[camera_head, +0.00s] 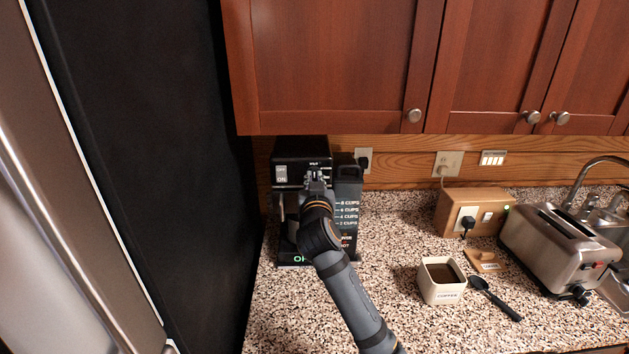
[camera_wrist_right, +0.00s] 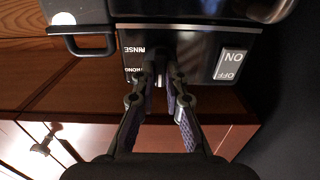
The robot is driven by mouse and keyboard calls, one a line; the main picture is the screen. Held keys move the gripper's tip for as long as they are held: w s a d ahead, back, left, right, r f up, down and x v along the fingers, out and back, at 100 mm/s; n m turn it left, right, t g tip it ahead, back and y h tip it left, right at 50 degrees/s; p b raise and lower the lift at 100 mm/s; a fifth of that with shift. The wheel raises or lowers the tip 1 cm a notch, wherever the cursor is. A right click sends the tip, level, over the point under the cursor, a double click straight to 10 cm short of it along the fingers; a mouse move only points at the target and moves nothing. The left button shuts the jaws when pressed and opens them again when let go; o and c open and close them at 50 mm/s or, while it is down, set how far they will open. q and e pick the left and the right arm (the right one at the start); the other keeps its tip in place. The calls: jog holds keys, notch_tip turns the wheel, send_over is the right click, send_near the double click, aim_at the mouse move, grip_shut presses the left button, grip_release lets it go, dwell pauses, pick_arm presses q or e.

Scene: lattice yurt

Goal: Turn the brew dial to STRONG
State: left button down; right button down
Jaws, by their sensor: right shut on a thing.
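The black coffee maker (camera_head: 302,147) stands on the counter at the back left, by the tall dark panel. In the right wrist view its front panel is upside down, with the brew dial (camera_wrist_right: 164,57) between my fingertips. My right gripper (camera_head: 316,176) is shut on the dial; it also shows in the wrist view (camera_wrist_right: 163,76). Small white lettering is beside the dial, partly covered by a finger. My gripper hides the dial in the head view, and its pointer cannot be read. My left gripper is not in view.
An ON/OFF rocker switch (camera_wrist_right: 231,65) is close beside the dial. The water tank with cup marks (camera_head: 347,185) adjoins the machine. A coffee canister (camera_head: 441,282), black spoon (camera_head: 496,298), wooden outlet box (camera_head: 452,205) and toaster (camera_head: 560,250) are to the right. Cabinets (camera_head: 335,60) hang above.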

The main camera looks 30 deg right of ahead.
jog(key=shift+f+m+b, duration=0.2)
jog(key=shift+m+b, duration=0.3)
jog(key=shift+b, duration=0.2)
jog(key=m+b, duration=0.7)
jog(key=b, duration=0.1)
jog(key=shift+d+f, duration=0.1)
jog(key=shift+s+m+b, duration=0.1)
jog(key=shift+m+b, duration=1.45)
jog(key=shift+m, duration=0.25)
jog(key=shift+r, duration=0.2)
jog(key=c, duration=1.4)
grip_release()
